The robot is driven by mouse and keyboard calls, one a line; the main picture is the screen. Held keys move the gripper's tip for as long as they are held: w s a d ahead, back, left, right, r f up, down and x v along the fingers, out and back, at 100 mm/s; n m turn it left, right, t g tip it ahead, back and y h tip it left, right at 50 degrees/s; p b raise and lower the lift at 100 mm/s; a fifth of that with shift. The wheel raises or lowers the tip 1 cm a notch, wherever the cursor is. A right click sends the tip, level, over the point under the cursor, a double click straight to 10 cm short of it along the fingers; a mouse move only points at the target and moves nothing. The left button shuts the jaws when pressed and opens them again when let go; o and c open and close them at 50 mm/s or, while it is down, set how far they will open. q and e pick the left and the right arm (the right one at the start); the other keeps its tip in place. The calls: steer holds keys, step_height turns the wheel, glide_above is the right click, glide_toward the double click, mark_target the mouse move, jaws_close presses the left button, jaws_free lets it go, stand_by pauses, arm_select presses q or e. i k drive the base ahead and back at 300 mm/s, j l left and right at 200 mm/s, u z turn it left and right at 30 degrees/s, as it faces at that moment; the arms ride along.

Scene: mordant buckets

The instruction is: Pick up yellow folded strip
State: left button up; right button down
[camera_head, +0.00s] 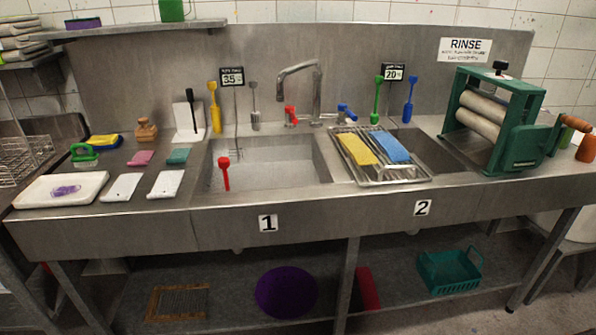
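A yellow strip (357,149) lies flat on a metal wire rack (400,181), at the left of a blue strip (390,147). The rack sits over the left part of the right basin, marked 2. How the yellow strip is folded is too small to tell. Neither of my grippers shows in the head view.
A green wringer (524,130) stands right of the rack. The left basin (268,170) holds a red-headed tool (224,172). A white board (60,190) lies far left.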

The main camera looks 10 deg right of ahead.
mark_target(363, 155)
steer(key=l+u, duration=0.15)
steer(key=u, duration=0.6)
steer(key=l+u, duration=0.65)
steer(key=k+l+u, duration=0.15)
steer(key=l, duration=0.25)
steer(key=k+l+u, duration=0.1)
steer(key=l, duration=0.3)
steer(key=k, duration=0.05)
